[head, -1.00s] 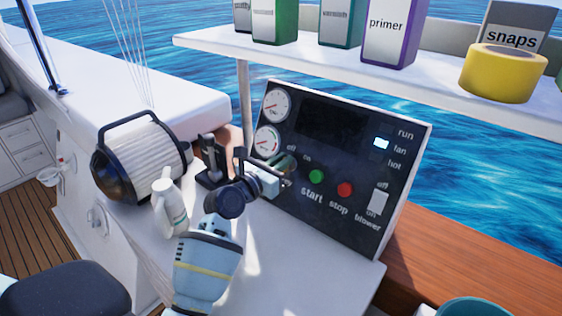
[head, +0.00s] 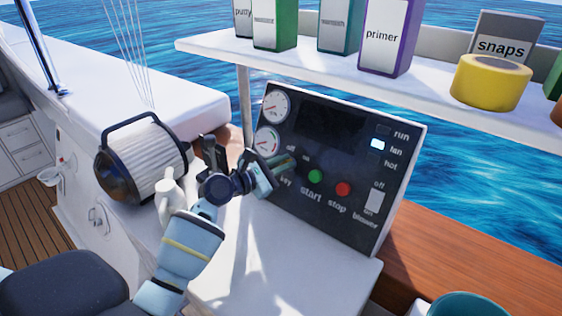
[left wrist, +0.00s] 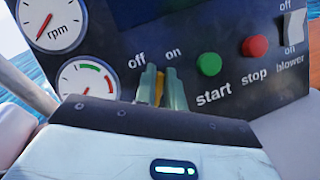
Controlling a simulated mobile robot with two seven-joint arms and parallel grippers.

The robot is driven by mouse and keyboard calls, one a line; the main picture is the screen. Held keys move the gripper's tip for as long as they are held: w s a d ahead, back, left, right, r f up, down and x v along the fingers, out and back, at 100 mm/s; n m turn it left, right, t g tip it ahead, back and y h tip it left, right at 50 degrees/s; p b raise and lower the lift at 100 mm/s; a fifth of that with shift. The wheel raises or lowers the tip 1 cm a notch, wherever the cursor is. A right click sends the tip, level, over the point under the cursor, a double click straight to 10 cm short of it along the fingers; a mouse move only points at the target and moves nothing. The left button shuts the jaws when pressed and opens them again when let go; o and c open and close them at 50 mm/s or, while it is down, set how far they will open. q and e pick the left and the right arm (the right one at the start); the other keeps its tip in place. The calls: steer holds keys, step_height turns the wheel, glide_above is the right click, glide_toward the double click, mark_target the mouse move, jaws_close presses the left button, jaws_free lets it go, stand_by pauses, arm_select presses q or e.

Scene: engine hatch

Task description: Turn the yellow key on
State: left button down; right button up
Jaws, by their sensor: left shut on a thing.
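The black control panel (head: 330,215) stands on the white console. The yellow key shows as a thin sliver (left wrist: 160,88) between my left fingers in the left wrist view, just under the "off" and "on" labels. My left gripper (head: 284,163) is at the panel, left of the green start button (head: 315,176), and is shut on the key. The same fingers show in the left wrist view (left wrist: 162,90). They hide most of the key, so I cannot tell its exact angle. My right gripper is not in view.
The red stop button (head: 343,189) and the white blower switch (head: 374,202) are to the right on the panel.

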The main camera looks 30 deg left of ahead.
arm_select(q)
steer(key=m+g, duration=0.1)
steer(key=m, duration=0.2)
steer(key=m+g+h, duration=0.1)
steer(key=m, duration=0.2)
steer(key=shift+d+m+h+p, duration=0.1)
steer(key=shift+m+h+p, duration=0.2)
steer(key=shift+p, duration=0.1)
steer(key=shift+s, duration=0.1)
steer(key=c, duration=1.5)
jaws_free()
steer(key=shift+d+f, duration=0.1)
steer(key=shift+v, duration=3.9)
